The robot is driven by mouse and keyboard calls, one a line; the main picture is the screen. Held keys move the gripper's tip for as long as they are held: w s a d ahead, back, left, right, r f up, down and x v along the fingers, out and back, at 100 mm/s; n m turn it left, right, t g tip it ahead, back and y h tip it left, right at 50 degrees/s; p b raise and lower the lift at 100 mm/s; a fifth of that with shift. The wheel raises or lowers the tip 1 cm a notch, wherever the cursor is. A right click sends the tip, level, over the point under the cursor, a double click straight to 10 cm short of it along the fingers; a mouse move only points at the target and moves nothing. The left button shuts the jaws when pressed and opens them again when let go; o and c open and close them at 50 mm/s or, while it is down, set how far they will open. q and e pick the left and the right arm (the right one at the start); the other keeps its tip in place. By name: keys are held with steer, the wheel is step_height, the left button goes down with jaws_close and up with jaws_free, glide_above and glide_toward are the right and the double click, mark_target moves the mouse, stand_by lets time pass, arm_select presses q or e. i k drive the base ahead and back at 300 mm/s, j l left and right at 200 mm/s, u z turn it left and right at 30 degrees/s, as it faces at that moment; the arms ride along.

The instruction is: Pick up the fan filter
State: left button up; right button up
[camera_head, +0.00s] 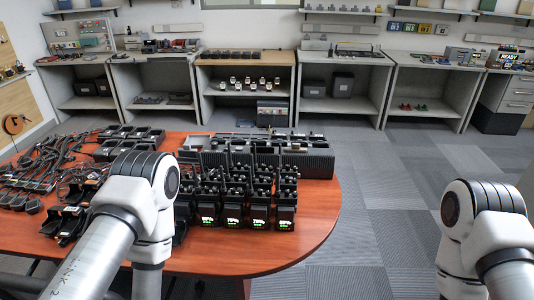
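I cannot pick out a fan filter for certain; things on the table and benches are small and crowded. My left arm reaches in from the lower left over the table (318,222), and its bent joint hides part of the tabletop. My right arm shows at the lower right, over the floor. Neither gripper is in view, so I cannot see whether they hold anything.
The reddish round-ended table carries radios with lit screens (258,218), black chargers (306,162) and tangled cables and headsets (40,170). Grey workbenches (340,88) with shelves line the far wall. Carpet floor (400,190) is clear right of the table.

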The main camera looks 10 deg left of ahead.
mark_target(295, 148)
steer(key=i+l+u, duration=0.45)
steer(key=u, duration=0.15)
steer(key=i+l+u, duration=0.1)
steer(key=l+u, duration=0.2)
steer(key=l, duration=0.15)
steer(key=i+l+u, duration=0.15)
steer(key=l+u, duration=0.2)
